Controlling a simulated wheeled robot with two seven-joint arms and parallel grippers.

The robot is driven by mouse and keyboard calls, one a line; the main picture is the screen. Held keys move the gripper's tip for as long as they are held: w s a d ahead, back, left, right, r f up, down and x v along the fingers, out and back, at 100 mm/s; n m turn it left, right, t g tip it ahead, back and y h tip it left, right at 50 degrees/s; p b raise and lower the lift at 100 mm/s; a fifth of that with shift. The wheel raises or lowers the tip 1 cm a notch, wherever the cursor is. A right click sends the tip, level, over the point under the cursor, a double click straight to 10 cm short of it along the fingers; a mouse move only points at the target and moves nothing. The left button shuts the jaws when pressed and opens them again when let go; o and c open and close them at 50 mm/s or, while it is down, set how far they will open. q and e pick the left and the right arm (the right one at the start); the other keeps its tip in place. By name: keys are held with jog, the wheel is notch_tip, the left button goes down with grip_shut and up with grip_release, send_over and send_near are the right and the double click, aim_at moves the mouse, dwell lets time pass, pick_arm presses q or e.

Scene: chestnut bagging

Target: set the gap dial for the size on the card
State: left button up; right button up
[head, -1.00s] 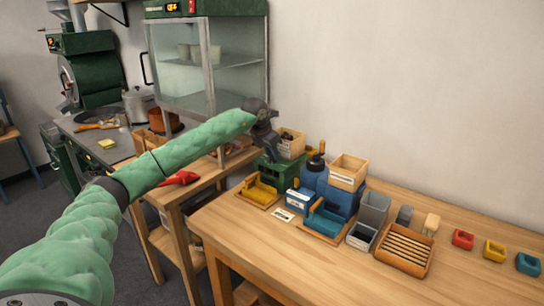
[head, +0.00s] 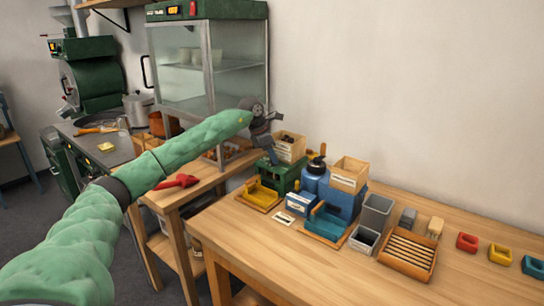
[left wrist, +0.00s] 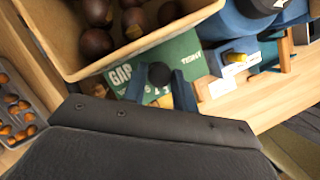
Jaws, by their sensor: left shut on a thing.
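My left gripper (head: 269,154) reaches down at the green machine (head: 287,173) on the table's left part. In the left wrist view the green face (left wrist: 188,55) carries the word GAP. The black gap dial knob (left wrist: 159,74) stands between the two fingers of my left gripper (left wrist: 160,88), which are shut on it. The dial's scale and setting are mostly hidden or too small to read. A small white card (head: 284,218) lies on the table in front; its print is unreadable. My right gripper is not in view.
A wooden box of chestnuts (left wrist: 140,35) sits on the green machine close to my fingers. A blue machine (head: 341,200) stands just right. A yellow tray (head: 259,204) lies in front. The table's front is clear.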

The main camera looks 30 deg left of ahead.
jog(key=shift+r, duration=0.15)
pick_arm(q)
jog(key=o, duration=1)
jog(key=shift+c, duration=0.2)
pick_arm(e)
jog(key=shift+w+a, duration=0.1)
pick_arm(q)
jog(key=shift+s+a+r, duration=0.15)
jog(key=shift+a+r, duration=0.05)
jog(key=shift+r, duration=0.35)
jog(key=b+v, duration=0.1)
jog(key=v, duration=0.5)
jog(key=shift+r+b, duration=0.2)
jog(key=shift+b, duration=0.1)
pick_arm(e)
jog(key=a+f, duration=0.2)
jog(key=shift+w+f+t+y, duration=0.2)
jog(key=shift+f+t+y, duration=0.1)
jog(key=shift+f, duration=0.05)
pick_arm(q)
jog(key=shift+s+a, duration=0.1)
jog(key=shift+s, duration=0.05)
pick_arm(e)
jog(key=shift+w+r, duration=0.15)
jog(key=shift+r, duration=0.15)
